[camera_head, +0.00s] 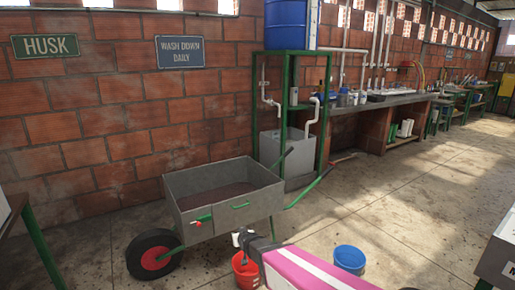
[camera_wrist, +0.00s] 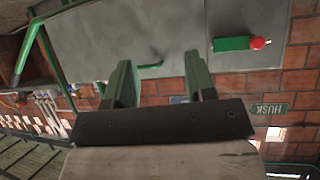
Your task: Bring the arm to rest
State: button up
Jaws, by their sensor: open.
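My gripper (camera_wrist: 158,68) shows in the wrist view as two green fingers standing apart with nothing between them. In the head view my arm reaches in from the bottom edge, and my gripper (camera_head: 242,237) is at its far end, just in front of the grey cart (camera_head: 236,219). The cart's grey wall (camera_wrist: 125,45) fills the upper part of the wrist view, beyond the fingers. I cannot tell the exact gap between the fingers and the wall.
A red bucket (camera_head: 243,272) stands on the floor beside my arm, and a blue bucket (camera_head: 349,259) stands right of it. A green frame (camera_head: 285,100) carries a blue tank (camera_head: 286,24). A long counter (camera_head: 384,101) follows the brick wall. Open floor lies at right.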

jog(key=s+d+r+m+g+h, duration=0.2)
jog(key=s+d+g, duration=0.3)
jog(key=d, duration=0.9)
jog(key=s+d+r+m+g+h, duration=0.2)
jog(key=s+d+r+g, duration=0.2)
jog(key=s+d, duration=0.6)
jog(key=d+g, duration=0.2)
jog(key=d, duration=0.2)
jog(key=shift+s, duration=0.4)
